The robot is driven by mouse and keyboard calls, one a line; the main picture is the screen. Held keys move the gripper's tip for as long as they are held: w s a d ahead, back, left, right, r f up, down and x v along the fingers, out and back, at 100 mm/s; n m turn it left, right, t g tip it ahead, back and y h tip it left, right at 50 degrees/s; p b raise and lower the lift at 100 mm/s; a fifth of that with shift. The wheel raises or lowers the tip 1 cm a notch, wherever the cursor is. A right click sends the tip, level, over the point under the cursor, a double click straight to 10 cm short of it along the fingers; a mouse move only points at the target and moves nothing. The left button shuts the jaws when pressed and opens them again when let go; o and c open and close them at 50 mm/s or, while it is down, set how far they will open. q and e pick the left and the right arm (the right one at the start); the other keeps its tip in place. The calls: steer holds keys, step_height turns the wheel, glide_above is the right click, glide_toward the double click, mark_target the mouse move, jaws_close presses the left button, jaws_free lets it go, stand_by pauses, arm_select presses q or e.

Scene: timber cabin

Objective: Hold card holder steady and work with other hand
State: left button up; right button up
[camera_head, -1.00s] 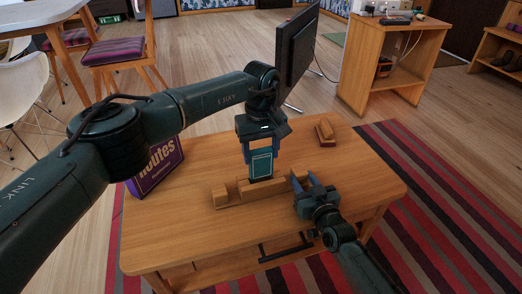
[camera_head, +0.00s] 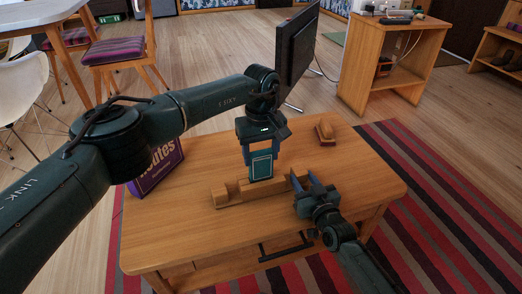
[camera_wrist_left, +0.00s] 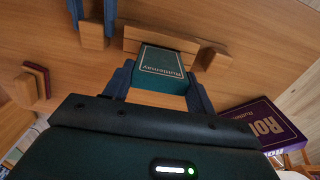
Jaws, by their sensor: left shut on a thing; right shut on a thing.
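A teal card box with a pale border and lettering (camera_head: 262,168) is upright between the fingers of my left gripper (camera_head: 262,158), which is shut on it. The box is at the middle of the wooden card holder (camera_head: 232,195), its lower end at the holder's slot; whether it touches the bottom is hidden. In the left wrist view the box (camera_wrist_left: 165,62) sits against the holder's long block (camera_wrist_left: 160,38). My right gripper (camera_head: 306,180) is shut on the holder's right end, and its fingers also show in the left wrist view (camera_wrist_left: 94,20).
A purple box with large lettering (camera_head: 158,167) stands at the table's left edge. A small wooden block piece (camera_head: 325,132) lies at the back right of the wooden table (camera_head: 170,235). A dark screen (camera_head: 295,55) stands behind. The table's front left is clear.

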arm_select(q)
steer(key=shift+f, duration=2.1)
steer(key=o, duration=1.1)
step_height(320, 180, up, 12)
step_height(320, 180, up, 7)
glide_above(261, 165)
steer(key=w, duration=0.1)
arm_select(e)
steer(key=o, duration=1.1)
steer(key=shift+s, duration=0.15)
